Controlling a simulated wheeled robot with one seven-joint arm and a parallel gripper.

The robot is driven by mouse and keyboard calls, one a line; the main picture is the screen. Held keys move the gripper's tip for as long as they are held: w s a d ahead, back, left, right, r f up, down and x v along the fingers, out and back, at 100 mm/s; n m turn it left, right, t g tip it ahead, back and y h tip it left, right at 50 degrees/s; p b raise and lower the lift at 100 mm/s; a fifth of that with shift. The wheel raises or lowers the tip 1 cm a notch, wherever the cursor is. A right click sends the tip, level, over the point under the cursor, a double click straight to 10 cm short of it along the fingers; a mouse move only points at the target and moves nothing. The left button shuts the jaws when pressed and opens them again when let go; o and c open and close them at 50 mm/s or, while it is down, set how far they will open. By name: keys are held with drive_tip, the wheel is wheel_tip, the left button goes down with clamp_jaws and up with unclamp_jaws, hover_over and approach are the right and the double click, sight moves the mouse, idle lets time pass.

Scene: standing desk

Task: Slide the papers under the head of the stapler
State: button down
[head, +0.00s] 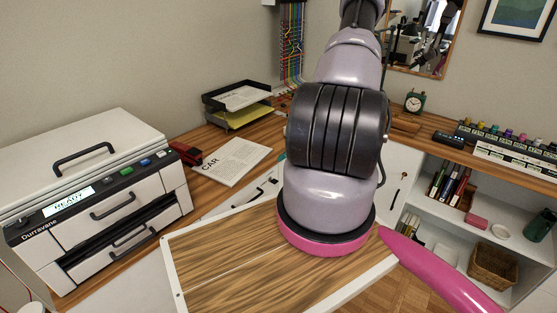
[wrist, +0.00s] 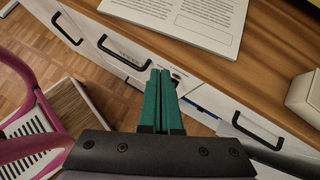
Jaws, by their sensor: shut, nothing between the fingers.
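The papers (head: 233,164) are a flat white printed stack headed "CAR", lying on the wooden desk; their near part shows at the top of the wrist view (wrist: 205,22). The red and black stapler (head: 187,153) stands at the left of the papers, close by the printer; I cannot tell whether it touches them. It is not in the wrist view. My gripper (wrist: 160,76) has teal fingers, shut together and empty. They are in front of the desk's drawer fronts, apart from the papers. In the head view my arm hides most of the gripper.
A white printer (head: 95,200) stands left of the stapler. A black letter tray (head: 238,107) is behind the papers. White drawers with black handles (wrist: 122,53) lie below the desk edge. A pink chair (wrist: 35,95) is at the left of the wrist view. Open shelves (head: 470,210) stand at right.

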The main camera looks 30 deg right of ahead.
sight(251, 167)
drive_tip(key=x, duration=0.7)
drive_tip(key=shift+a+f, duration=0.2)
drive_tip(key=shift+f, duration=0.05)
drive_tip(key=shift+w+a, duration=0.95)
drive_tip(key=shift+w, duration=0.05)
drive_tip(key=shift+w+a, duration=0.55)
drive_tip(key=shift+w+a, duration=0.75)
drive_tip(key=shift+s+d, duration=0.1)
